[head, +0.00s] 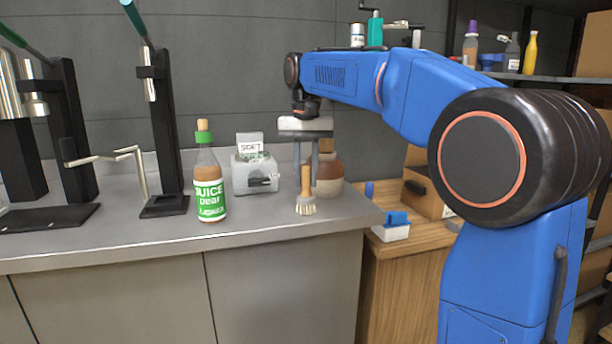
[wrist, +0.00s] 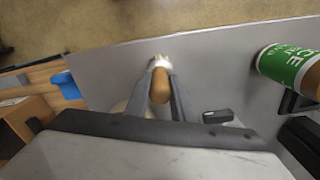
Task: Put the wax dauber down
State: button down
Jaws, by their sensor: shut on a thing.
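The wax dauber, a brush with a wooden handle and pale bristles, hangs upright with bristles down in the head view (head: 305,190). In the wrist view its rounded handle end (wrist: 160,86) sits between the two fingers. My gripper (head: 307,168) points down and is shut on the handle. The same gripper shows in the wrist view (wrist: 160,80). The bristles are near the front right part of the grey counter (head: 265,222). I cannot tell whether they touch it.
A green-labelled juice bottle (head: 210,185) and a small grey device with a card (head: 255,172) stand to the left. A brown and cream jar (head: 328,178) stands just behind the dauber. A lower wooden cabinet (head: 405,265) with a blue-topped block (head: 393,227) is at the right.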

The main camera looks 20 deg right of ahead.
jog(key=shift+f, duration=0.1)
jog(key=c, duration=1.5)
grip_release()
notch_tip(320, 180, up, 12)
jog(key=shift+r, duration=0.1)
jog(key=shift+s+d, duration=0.15)
jog(key=shift+s, duration=0.3)
jog(key=s+d+f+n+t, duration=0.1)
jog(key=s+d+f, duration=0.1)
jog(key=s+f, duration=0.8)
jog(key=s+d+f+n+t, duration=0.1)
jog(key=s+d+f+t, duration=0.1)
jog(key=s+f, duration=0.9)
jog(key=s+d+f+n+t, duration=0.1)
jog(key=s+d+f, duration=0.1)
jog(key=s+f, duration=0.9)
jog(key=shift+s+d+f+n+t, duration=0.1)
jog(key=shift+f+t, duration=0.05)
jog(key=shift+f, duration=0.6)
jog(key=shift+s+d+f+n+t, duration=0.1)
jog(key=shift+d+f, duration=0.05)
jog(key=shift+f, duration=0.65)
jog(key=shift+s+d+f+n+t, duration=0.1)
jog(key=shift+f+t, duration=0.05)
jog(key=shift+f, duration=0.6)
